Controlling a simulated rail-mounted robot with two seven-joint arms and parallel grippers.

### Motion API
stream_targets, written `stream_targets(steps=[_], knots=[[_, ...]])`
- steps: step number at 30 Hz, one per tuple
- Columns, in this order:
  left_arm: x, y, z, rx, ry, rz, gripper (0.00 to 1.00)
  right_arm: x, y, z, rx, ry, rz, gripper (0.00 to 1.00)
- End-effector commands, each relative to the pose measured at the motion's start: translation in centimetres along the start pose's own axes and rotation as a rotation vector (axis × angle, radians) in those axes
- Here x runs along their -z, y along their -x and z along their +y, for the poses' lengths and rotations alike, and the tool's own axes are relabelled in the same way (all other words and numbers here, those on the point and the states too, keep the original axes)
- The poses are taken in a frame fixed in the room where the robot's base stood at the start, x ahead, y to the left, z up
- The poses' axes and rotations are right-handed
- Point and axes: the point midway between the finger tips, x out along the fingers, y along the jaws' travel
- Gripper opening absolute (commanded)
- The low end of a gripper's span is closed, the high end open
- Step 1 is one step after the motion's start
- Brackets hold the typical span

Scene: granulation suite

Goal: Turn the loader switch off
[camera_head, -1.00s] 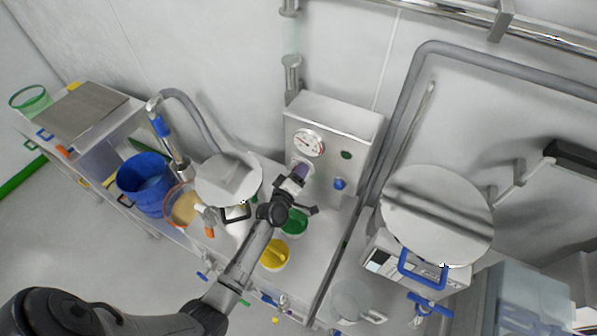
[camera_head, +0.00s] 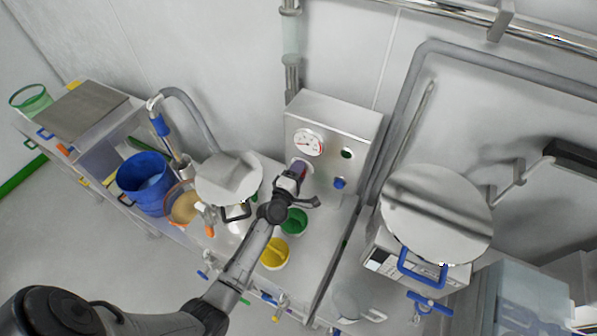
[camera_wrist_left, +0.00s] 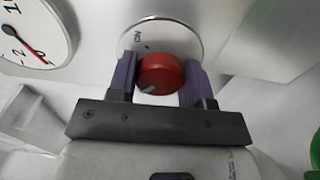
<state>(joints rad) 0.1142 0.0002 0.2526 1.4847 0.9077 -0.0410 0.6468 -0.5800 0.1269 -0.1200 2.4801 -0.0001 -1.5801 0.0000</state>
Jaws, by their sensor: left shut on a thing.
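The loader switch is a red round knob (camera_wrist_left: 162,74) on a pale round plate (camera_wrist_left: 150,35) on the front of a steel control box (camera_head: 325,122). In the left wrist view its white mark points to the lower left, and small lettering shows on the plate. My left gripper (camera_head: 296,171) is at the box front, below the gauge. In the left wrist view the purple fingers of my left gripper (camera_wrist_left: 161,80) sit on both sides of the knob, shut on it. In the head view my gripper hides the knob. My right gripper is not in view.
A dial gauge (camera_head: 308,142), a green lamp (camera_head: 347,154) and a blue knob (camera_head: 339,183) are on the box. Green (camera_head: 294,221) and yellow (camera_head: 275,254) containers stand below my arm. A lidded vessel (camera_head: 228,180) and blue bucket (camera_head: 144,184) stand left.

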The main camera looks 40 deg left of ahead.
Motion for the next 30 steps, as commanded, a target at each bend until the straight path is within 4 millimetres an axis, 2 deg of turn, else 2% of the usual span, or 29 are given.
stream_targets(steps=[10,11,18,26,30], knots=[[0.0,0.0,-0.1,0.001,0.006,0.001,0.23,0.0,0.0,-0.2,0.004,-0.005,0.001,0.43],[0.0,0.0,-0.1,0.001,0.006,0.001,0.47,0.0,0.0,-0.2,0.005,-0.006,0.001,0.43],[0.0,0.0,0.0,0.001,0.005,0.0,0.7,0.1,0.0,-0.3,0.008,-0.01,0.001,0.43],[0.0,0.1,0.0,0.001,0.004,0.0,0.72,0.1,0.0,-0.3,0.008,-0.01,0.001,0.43],[0.0,1.0,0.0,0.001,0.004,0.0,0.72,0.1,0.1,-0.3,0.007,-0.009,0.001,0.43]])
